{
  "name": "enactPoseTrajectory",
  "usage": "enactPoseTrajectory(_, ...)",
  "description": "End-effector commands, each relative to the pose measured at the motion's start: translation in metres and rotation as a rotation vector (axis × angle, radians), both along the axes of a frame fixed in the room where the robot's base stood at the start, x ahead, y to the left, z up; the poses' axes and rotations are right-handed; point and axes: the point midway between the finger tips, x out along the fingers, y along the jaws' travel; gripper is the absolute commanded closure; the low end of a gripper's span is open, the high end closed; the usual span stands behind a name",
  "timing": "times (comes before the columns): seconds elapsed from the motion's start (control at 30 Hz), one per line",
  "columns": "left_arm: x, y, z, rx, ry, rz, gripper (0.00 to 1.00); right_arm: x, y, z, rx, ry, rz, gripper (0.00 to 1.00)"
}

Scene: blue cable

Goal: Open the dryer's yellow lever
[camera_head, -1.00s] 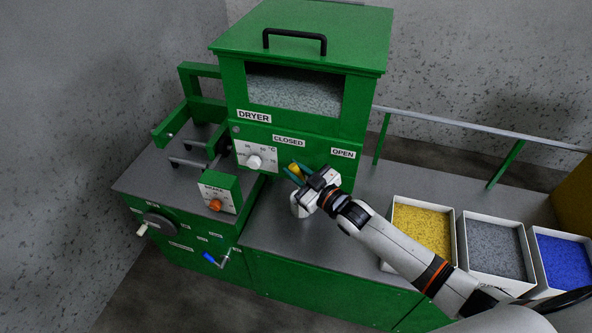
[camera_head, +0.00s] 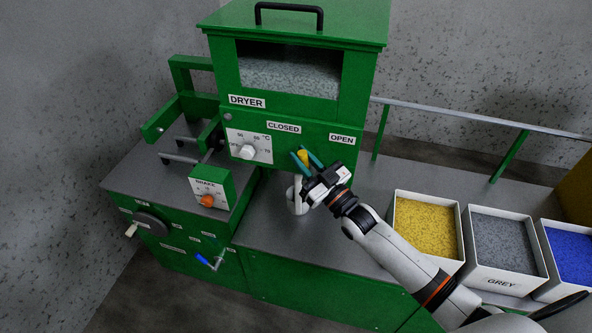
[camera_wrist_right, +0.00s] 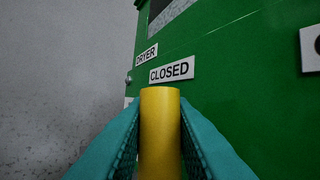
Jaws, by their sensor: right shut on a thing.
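The green dryer (camera_head: 352,95) stands at the back of the bench, with CLOSED (camera_head: 284,127) and OPEN (camera_head: 342,139) labels on its front. Its yellow lever (camera_head: 303,158) shows below and between these labels, nearer CLOSED. In the right wrist view the lever (camera_wrist_right: 160,130) is a yellow cylinder between the two teal fingers, with the CLOSED label (camera_wrist_right: 172,70) just beyond it. My right gripper (camera_head: 306,158) is shut on the lever, one finger on each side. The fingers hide the lever's lower part. My left gripper is not in view.
A temperature dial (camera_head: 248,150) is left of the lever. Bins of yellow (camera_head: 398,226), grey (camera_head: 468,250) and blue granules (camera_head: 544,247) stand at the right. A blue-handled crank (camera_head: 203,260) is on the lower left front. Bare grey bench lies around my right arm.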

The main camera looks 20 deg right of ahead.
Motion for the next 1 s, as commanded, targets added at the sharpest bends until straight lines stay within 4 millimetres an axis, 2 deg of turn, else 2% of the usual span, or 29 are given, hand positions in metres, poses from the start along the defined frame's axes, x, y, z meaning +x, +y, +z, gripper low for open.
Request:
enactPoseTrajectory(0.03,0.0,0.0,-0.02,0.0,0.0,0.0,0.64,-0.002,-0.003,-0.009,0.042,-0.028,-0.001,1.0)
enactPoseTrajectory(0.5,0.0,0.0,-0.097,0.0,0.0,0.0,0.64,-0.019,-0.028,-0.01,0.385,-0.261,-0.001,1.0)
enactPoseTrajectory(0.7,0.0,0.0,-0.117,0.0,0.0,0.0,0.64,-0.024,-0.035,-0.011,0.483,-0.327,-0.001,1.0)
enactPoseTrajectory(1.0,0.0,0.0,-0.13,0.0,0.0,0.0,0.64,-0.027,-0.04,-0.011,0.557,-0.375,0.0,1.0)
